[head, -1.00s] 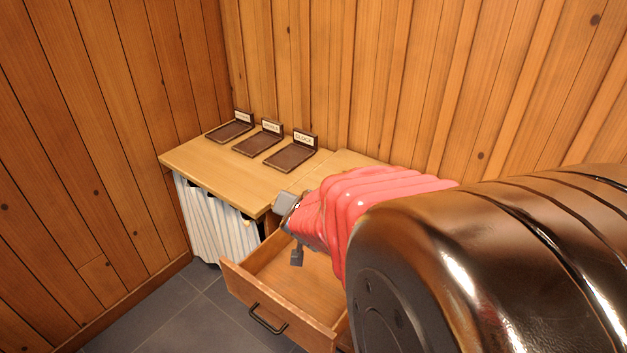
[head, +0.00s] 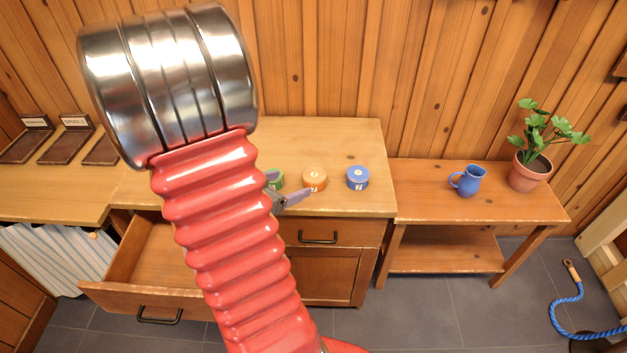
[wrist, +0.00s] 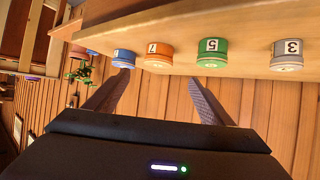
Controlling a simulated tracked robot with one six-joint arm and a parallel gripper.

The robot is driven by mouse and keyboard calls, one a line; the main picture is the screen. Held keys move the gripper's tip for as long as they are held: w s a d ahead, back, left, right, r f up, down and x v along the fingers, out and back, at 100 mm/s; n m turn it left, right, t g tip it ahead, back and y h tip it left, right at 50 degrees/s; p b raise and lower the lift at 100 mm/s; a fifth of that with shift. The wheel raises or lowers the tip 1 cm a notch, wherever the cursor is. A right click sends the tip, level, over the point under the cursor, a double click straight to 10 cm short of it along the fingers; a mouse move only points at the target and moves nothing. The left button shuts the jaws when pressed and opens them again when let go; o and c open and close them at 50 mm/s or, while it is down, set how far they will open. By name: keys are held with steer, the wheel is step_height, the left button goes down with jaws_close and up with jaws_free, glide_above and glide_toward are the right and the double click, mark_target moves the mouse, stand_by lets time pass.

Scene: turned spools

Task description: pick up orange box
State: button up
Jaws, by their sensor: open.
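The orange box (head: 315,178) is a short round tin with a 7 label. It stands on the wooden cabinet top (head: 345,140) between a green box (head: 277,180) and a blue box (head: 357,179). In the wrist view the orange box (wrist: 158,55) shows between the blue box (wrist: 124,58) and the green box (wrist: 212,52), with a pale box (wrist: 287,54) marked 3 further right. My gripper (head: 291,186) is open and empty, just left of the orange box in the head view. In the wrist view my gripper's fingers (wrist: 158,85) are spread apart, apart from the boxes.
An open drawer (head: 135,300) juts out at left. Labelled dark trays (head: 65,148) stand at far left. A lower bench (head: 420,205) at right bears a blue jug (head: 469,181) and a potted plant (head: 530,170). A blue rope (head: 568,295) lies on the floor.

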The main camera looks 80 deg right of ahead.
mark_target(312, 177)
steer(key=shift+x, duration=4.3)
steer(key=x, duration=0.4)
steer(key=shift+s+r, duration=0.1)
steer(key=shift+s, duration=0.15)
steer(key=shift+s+d+f, duration=0.1)
steer(key=shift+d+f, duration=0.15)
steer(key=shift+d, duration=0.25)
steer(key=shift+c, duration=0.4)
steer(key=c, duration=1)
